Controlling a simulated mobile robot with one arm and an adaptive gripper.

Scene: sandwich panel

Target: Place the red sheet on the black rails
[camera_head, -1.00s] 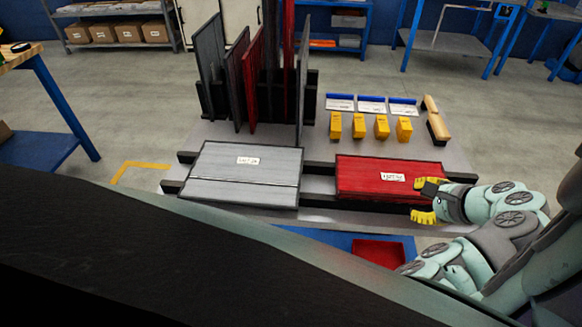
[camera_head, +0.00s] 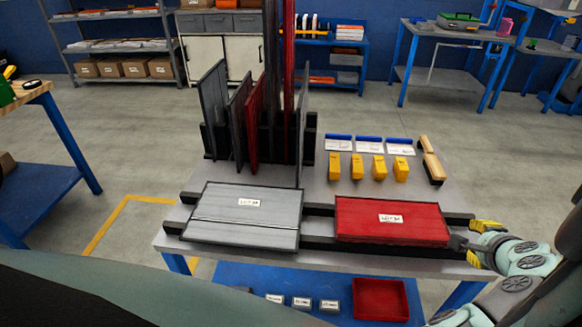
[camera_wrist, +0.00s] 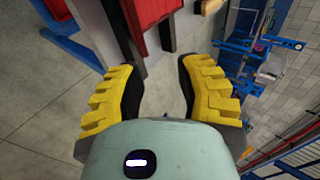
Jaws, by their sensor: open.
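The red sheet (camera_head: 391,221) lies flat on the right part of the black rails (camera_head: 319,242), with a white label on top. It also shows at the top of the wrist view (camera_wrist: 154,9). My gripper (camera_head: 478,243) is open and empty, just off the right end of the red sheet and near the rail ends. In the wrist view its yellow fingers (camera_wrist: 160,88) are spread apart with nothing between them. A grey sheet (camera_head: 246,214) lies on the left part of the same rails.
An upright rack (camera_head: 215,143) holds several grey and red sheets behind the rails. Yellow blocks (camera_head: 379,168), blue-edged scrapers (camera_head: 369,144) and a brush (camera_head: 433,168) lie at the table's right. A red bin (camera_head: 381,299) sits on the lower shelf.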

